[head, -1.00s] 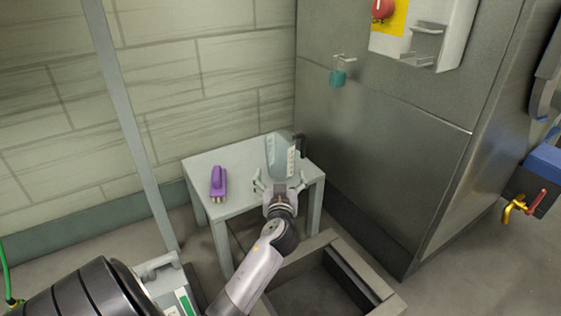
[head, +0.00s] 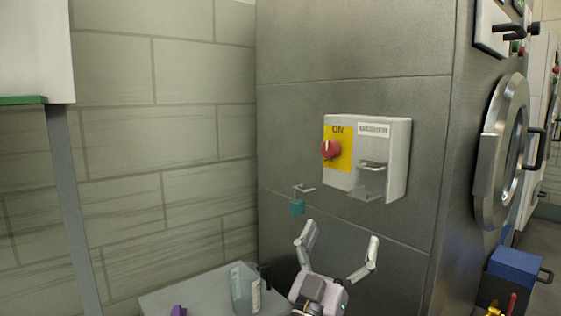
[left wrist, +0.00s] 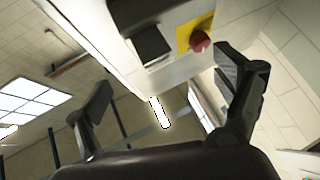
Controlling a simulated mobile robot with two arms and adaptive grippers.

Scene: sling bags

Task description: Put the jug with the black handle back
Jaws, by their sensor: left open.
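The clear jug (head: 242,290) with the black handle (head: 265,274) stands on the small grey table (head: 190,292) by the wall. My right gripper is not in view.
The white switch box (head: 397,150) carries a red knob (head: 330,149) and a small bracket (head: 370,180). A teal padlock-like piece (head: 297,208) hangs on a hook left of my gripper. A purple object (head: 178,311) lies on the table.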

